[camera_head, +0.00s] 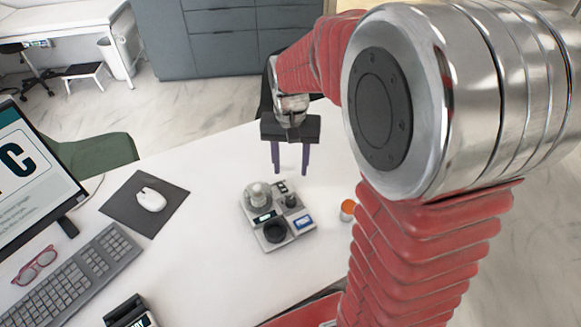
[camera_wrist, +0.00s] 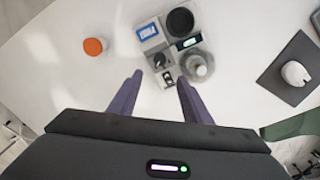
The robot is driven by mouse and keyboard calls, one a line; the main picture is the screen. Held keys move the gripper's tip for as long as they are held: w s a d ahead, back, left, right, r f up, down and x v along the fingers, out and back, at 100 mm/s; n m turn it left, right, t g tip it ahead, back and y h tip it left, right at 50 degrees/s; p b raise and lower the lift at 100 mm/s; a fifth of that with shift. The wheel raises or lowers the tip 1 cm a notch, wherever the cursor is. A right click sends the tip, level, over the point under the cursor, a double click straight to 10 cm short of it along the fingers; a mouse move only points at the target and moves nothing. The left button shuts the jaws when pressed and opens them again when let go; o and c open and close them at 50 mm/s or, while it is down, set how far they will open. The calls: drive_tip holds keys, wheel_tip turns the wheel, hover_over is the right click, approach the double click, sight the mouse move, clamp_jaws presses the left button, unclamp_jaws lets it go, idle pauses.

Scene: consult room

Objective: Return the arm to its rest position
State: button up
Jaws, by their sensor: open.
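My gripper (camera_head: 290,158) hangs over the far part of the white desk, fingers pointing down. Its two purple fingers are apart with nothing between them. They also show in the wrist view (camera_wrist: 155,92). My red and silver arm reaches over the desk from the right side of the head view and hides part of the desk. A grey device (camera_head: 277,215) with a bottle, a dark round well and small screens sits on the desk, nearer than the gripper in the head view. In the wrist view the device (camera_wrist: 152,47) lies beyond the fingertips, apart from them.
An orange-capped container (camera_head: 347,209) stands right of the device, close to my arm in the picture. A white mouse (camera_head: 151,199) on a dark pad (camera_head: 172,207), a keyboard (camera_head: 72,279), red glasses (camera_head: 36,264) and a monitor (camera_head: 30,175) are at left. Grey cabinets (camera_head: 228,40) stand behind.

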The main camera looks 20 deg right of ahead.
idle(0.5)
drive_tip(key=s+a+r+n+t, duration=0.2)
drive_tip(key=s+r, duration=0.3)
drive_tip(key=s, duration=0.3)
drive_tip(key=s+a+r+n+t, duration=0.3)
drive_tip(key=s+r, duration=0.3)
drive_tip(key=s, duration=0.1)
drive_tip(key=shift+s+a+r+n+t, duration=0.15)
drive_tip(key=shift+s+a+n+t, duration=0.15)
drive_tip(key=shift+s+a, duration=0.1)
drive_tip(key=shift+c, duration=1.4)
drive_tip(key=shift+a, duration=0.1)
drive_tip(key=shift+c, duration=0.2)
